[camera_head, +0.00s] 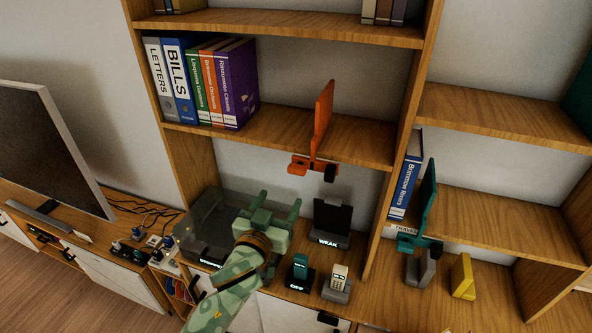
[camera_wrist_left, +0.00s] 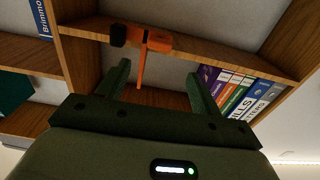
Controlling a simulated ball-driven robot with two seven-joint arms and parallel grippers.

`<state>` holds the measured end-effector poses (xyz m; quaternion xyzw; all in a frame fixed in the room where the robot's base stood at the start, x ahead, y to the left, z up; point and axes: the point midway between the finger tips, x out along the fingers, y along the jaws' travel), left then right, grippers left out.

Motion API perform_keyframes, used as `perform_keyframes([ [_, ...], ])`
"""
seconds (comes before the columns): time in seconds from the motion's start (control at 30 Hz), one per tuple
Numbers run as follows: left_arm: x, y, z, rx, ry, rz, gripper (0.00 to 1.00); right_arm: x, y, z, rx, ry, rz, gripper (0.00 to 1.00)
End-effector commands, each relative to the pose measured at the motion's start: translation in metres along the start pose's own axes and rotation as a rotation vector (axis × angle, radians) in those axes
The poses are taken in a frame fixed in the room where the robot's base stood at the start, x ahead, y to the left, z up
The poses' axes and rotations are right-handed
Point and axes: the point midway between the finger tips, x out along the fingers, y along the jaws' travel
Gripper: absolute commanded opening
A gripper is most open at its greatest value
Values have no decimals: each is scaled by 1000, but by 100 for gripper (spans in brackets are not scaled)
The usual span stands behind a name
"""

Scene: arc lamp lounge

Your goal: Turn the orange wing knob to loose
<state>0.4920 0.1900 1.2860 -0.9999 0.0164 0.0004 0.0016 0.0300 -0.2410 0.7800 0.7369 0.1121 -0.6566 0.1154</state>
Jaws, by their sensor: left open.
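An orange fitting (camera_head: 320,125) with a tall thin plate stands at the front edge of the middle shelf, right of the books. At its foot are a small orange piece (camera_head: 300,165) and a black round part (camera_head: 330,173); I cannot tell exactly which piece is the wing knob. The fitting also shows in the left wrist view (camera_wrist_left: 146,46), beyond my fingers. My left gripper (camera_head: 277,203) is open and empty, below and left of the fitting and apart from it. Its two fingers also show in the wrist view (camera_wrist_left: 158,70). My right gripper is out of view.
Several upright books (camera_head: 205,85) stand left on the middle shelf (camera_head: 270,125). Below are a dark box (camera_head: 205,222) partly behind my left arm, a black stand (camera_head: 332,222) marked WEAK and a stand marked OFF (camera_head: 297,278). A teal fitting (camera_head: 428,195) stands right.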

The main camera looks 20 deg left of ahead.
Motion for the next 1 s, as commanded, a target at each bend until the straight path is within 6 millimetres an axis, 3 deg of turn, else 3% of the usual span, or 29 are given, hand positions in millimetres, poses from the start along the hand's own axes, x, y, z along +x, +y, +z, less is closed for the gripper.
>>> perform_keyframes([
  [0.2, 58, 0, -3, -1, 3, 1, 65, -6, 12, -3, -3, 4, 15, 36],
  [0.4, 95, 0, -1, -2, 2, 1, 65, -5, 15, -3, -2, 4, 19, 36],
  [0.6, 112, 0, -1, -3, 2, 2, 65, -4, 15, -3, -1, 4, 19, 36],
  [0.87, 113, 0, -1, -4, 1, 2, 65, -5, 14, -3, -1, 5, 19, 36],
  [1.0, 113, 0, -1, -4, 2, 2, 32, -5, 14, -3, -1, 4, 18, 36],
])
